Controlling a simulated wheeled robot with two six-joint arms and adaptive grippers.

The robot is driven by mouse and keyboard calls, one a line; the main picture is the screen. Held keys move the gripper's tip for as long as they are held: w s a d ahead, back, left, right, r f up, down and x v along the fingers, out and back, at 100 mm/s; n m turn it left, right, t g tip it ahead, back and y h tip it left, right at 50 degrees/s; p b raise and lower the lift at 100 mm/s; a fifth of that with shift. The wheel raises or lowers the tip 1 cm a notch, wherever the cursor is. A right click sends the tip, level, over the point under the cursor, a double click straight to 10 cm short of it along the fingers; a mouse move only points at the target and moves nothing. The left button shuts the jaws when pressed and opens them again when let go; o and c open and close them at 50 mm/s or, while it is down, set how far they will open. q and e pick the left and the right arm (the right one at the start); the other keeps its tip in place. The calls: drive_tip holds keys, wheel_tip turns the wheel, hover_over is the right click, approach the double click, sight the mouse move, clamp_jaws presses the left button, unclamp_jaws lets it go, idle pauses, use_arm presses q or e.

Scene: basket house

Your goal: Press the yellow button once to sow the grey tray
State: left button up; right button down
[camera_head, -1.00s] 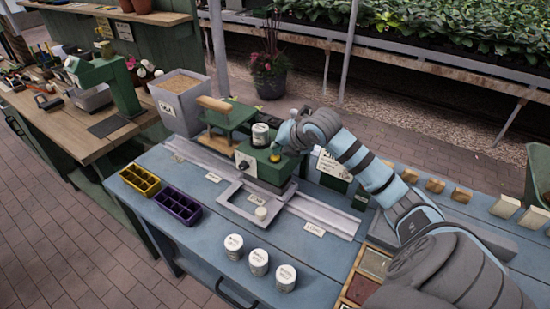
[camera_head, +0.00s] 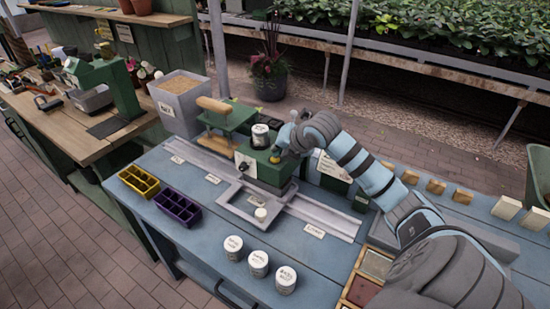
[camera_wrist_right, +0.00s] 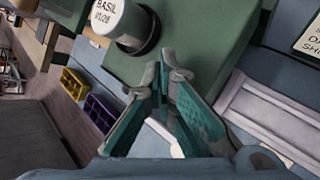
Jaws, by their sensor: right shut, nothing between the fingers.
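The green seeder (camera_head: 262,172) stands over a grey rail on the blue bench. The yellow button (camera_head: 275,158) shows as a small patch on its top, right beneath my right gripper (camera_head: 279,149). I cannot tell whether they touch. In the wrist view, the right gripper (camera_wrist_right: 170,72) is shut and empty, its tips over the green top, and the button is hidden. My left gripper is not in view.
A white-labelled basil jar (camera_wrist_right: 120,22) stands on the seeder, close to the gripper. Yellow (camera_head: 139,180) and purple (camera_head: 178,207) cell trays sit at the left. Three white jars (camera_head: 259,262) stand in front. A grey bin (camera_head: 180,103) is behind.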

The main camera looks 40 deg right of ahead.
drive_tip(key=shift+f, duration=0.25)
drive_tip(key=shift+r, duration=0.1)
drive_tip(key=shift+r+p, duration=0.6)
drive_tip(key=shift+r, duration=0.35)
wheel_tip(320, 180, up, 5)
drive_tip(key=p, duration=0.3)
idle(0.9)
